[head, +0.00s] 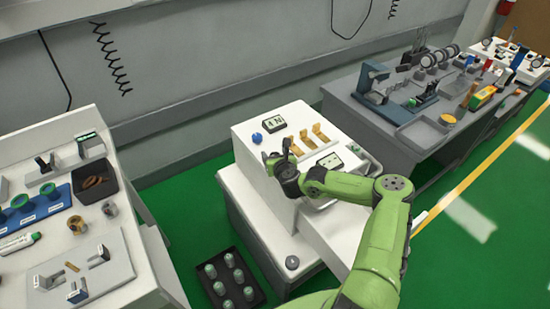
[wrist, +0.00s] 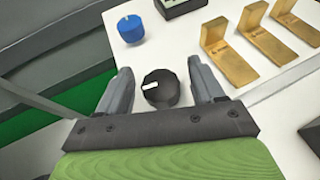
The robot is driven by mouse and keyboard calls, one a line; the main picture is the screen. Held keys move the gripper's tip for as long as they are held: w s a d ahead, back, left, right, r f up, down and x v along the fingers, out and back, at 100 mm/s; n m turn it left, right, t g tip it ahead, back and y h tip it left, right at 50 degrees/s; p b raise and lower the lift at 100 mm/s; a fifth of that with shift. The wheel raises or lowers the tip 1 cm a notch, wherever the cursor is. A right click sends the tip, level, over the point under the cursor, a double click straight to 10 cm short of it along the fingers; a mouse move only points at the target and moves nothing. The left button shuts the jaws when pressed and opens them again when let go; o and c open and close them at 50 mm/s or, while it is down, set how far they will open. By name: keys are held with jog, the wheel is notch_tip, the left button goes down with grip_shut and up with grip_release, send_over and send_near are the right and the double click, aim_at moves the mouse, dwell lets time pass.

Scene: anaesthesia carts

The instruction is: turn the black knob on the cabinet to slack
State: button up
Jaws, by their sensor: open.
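The black knob (wrist: 160,89) with a white mark on its face sits on the white cabinet top and shows in the wrist view. My gripper (wrist: 162,80) is open, with one finger on each side of the knob. A gap shows between the knob and each finger; I cannot tell exactly how close they are in depth. In the head view my gripper (head: 279,158) is over the left part of the white cabinet (head: 265,205), and it hides the black knob there. The word slack cannot be read in either view.
A blue knob (head: 257,138), a small display (head: 274,125) and gold brackets (head: 297,150) stand on the same cabinet top. A black tray of cylinders (head: 230,277) is on the floor in front. Benches with tools stand left and right.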

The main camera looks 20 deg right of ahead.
jog(key=shift+c, duration=0.3)
jog(key=c, duration=0.9)
jog(key=shift+n+y, duration=0.8)
jog(key=shift+y, duration=0.1)
jog(key=o, duration=1)
jog(key=shift+c, duration=0.2)
jog(key=p+v, duration=0.2)
jog(key=v, duration=1.3)
jog(key=shift+s+p, duration=0.4)
